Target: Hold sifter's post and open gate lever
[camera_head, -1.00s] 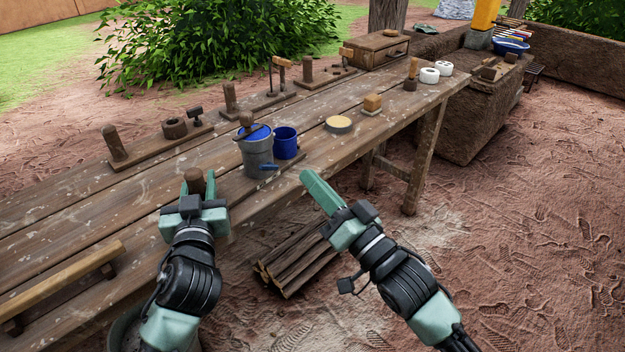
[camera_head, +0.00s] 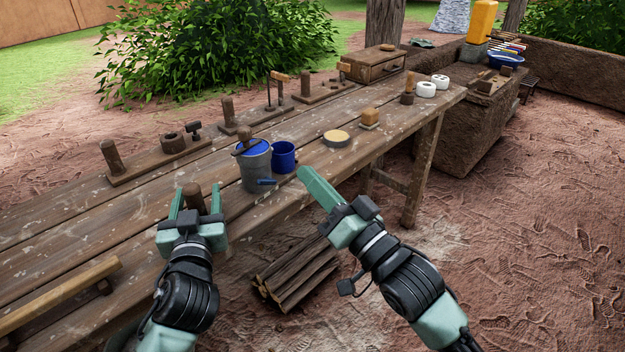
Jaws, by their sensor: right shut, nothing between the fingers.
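A grey can (camera_head: 256,172) with a dark bar and brown knob across its top stands near the bench's front edge. It looks like the sifter. A small blue lever (camera_head: 266,182) sticks out low on its front. A short brown wooden post (camera_head: 194,198) stands left of it; I cannot tell if it belongs to the sifter. My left gripper (camera_head: 196,196) is open, its fingers apart on either side of the post in the picture; contact is not clear. My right gripper (camera_head: 303,172) is shut and empty, right of the can and apart from the lever.
A blue cup (camera_head: 284,157) stands right beside the can. The wooden bench (camera_head: 120,222) carries a round disc (camera_head: 336,138), a small block (camera_head: 369,117) and racks with pegs along the back. A log pile (camera_head: 298,272) lies on the ground below.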

